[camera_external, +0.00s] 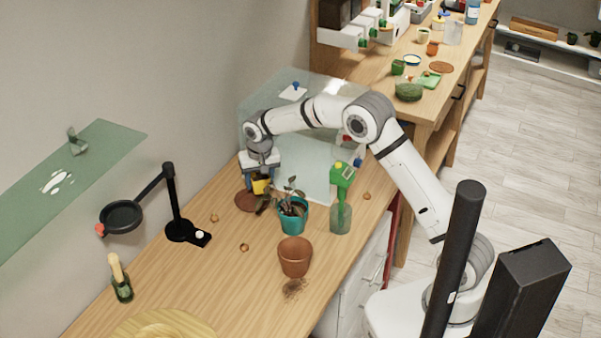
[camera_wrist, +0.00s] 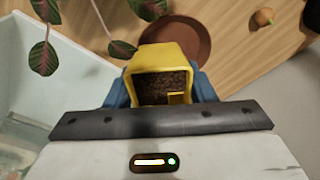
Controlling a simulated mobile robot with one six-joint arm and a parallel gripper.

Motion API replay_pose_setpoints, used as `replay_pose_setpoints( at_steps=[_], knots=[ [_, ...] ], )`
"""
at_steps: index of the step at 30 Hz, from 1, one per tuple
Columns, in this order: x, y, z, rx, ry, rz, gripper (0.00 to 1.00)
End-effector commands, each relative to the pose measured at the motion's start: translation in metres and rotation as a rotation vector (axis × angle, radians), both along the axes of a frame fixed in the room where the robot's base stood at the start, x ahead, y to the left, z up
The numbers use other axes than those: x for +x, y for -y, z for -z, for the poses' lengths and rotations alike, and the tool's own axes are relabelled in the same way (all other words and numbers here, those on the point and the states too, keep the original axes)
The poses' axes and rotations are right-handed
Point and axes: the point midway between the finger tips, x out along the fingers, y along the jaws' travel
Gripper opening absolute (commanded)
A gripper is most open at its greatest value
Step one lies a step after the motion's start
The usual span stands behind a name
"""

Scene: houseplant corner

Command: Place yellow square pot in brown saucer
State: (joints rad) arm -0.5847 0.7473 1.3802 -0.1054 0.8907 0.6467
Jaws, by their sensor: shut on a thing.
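The yellow square pot (camera_external: 260,186) is held in my gripper (camera_external: 261,178), above or beside the brown saucer (camera_external: 246,202) on the wooden counter. In the wrist view the yellow pot (camera_wrist: 165,62), with dark soil inside, sits between my blue fingers (camera_wrist: 162,88), which are shut on it. The round brown saucer (camera_wrist: 196,32) shows just beyond the pot, partly hidden by it. I cannot tell whether the pot touches the saucer.
A teal pot with a leafy plant (camera_external: 292,214) stands close to the right of my gripper; its leaves (camera_wrist: 122,48) show in the wrist view. A green spray bottle (camera_external: 341,200), a terracotta pot (camera_external: 295,257) and a black magnifier stand (camera_external: 180,230) are nearby. A clear glass box (camera_external: 310,165) is behind.

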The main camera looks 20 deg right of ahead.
Motion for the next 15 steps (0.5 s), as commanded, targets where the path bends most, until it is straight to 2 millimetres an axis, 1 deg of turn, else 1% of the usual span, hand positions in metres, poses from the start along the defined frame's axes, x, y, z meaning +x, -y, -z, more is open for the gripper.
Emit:
replay_pose_setpoints(
  at_steps=[8, 15],
  knots=[
    [-0.001, 0.0, 0.034, -0.001, -0.002, -0.001, 0.25],
    [0.0, 0.0, 0.037, 0.001, 0.001, 0.0, 0.25]
  ],
)
